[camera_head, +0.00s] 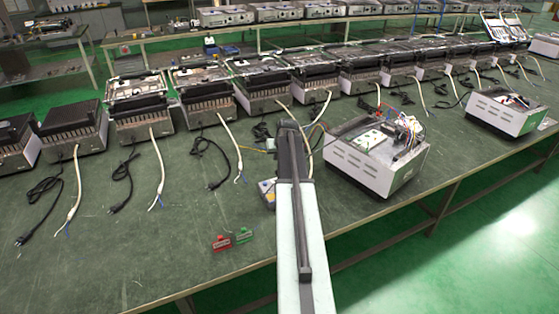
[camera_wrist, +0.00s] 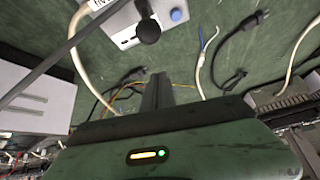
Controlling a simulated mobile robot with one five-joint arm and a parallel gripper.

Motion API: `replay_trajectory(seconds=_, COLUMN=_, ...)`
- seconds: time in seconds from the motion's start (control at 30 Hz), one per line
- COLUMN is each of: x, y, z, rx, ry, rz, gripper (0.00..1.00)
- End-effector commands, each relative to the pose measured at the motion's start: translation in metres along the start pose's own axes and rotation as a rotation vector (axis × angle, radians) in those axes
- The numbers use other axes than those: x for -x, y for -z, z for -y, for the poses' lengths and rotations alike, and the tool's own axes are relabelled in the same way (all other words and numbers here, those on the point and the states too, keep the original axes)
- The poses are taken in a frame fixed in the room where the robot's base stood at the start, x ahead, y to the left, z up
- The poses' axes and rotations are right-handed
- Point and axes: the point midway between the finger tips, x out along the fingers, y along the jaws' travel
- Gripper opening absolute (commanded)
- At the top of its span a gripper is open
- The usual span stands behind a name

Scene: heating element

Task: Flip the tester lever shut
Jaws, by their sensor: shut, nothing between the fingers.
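The tester (camera_wrist: 122,30) is a light grey box at the top of the wrist view, cut off by the frame edge. Its lever has a black ball knob (camera_wrist: 148,31) that faces the camera; the lever's angle is hard to tell. A round blue button (camera_wrist: 176,15) sits to the right of the knob. In the head view only the tester's left part (camera_head: 266,191) shows, beside my arm, which hides the rest. My gripper (camera_wrist: 157,84) is shut and empty. In the wrist view its fingertips appear below the knob, apart from the tester.
An opened white heater unit (camera_head: 378,155) with exposed wiring stands right of my arm. A row of heaters (camera_head: 205,92) with loose cables lines the back of the green table. A red piece (camera_head: 222,242) and a green piece (camera_head: 243,235) lie near the front edge.

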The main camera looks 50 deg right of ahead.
Motion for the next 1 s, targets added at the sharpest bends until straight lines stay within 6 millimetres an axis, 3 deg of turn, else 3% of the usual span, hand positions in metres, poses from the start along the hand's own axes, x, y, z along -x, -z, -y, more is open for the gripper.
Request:
replay_trajectory(seconds=0.03, x=-0.022, y=-0.004, z=-0.001, rx=0.0, ry=0.0, rz=0.0, gripper=0.0)
replay_trajectory(seconds=0.1, x=-0.037, y=-0.004, z=-0.001, rx=0.0, ry=0.0, rz=0.0, gripper=0.0)
replay_trajectory(seconds=0.17, x=-0.02, y=-0.019, z=0.0, rx=-0.001, ry=-0.001, rz=0.0, gripper=0.0)
replay_trajectory(seconds=0.3, x=-0.012, y=-0.036, z=0.0, rx=0.0, ry=-0.001, rz=0.0, gripper=0.0)
replay_trajectory(seconds=1.0, x=-0.008, y=-0.048, z=-0.002, rx=-0.005, ry=0.013, rz=-0.066, gripper=0.0)
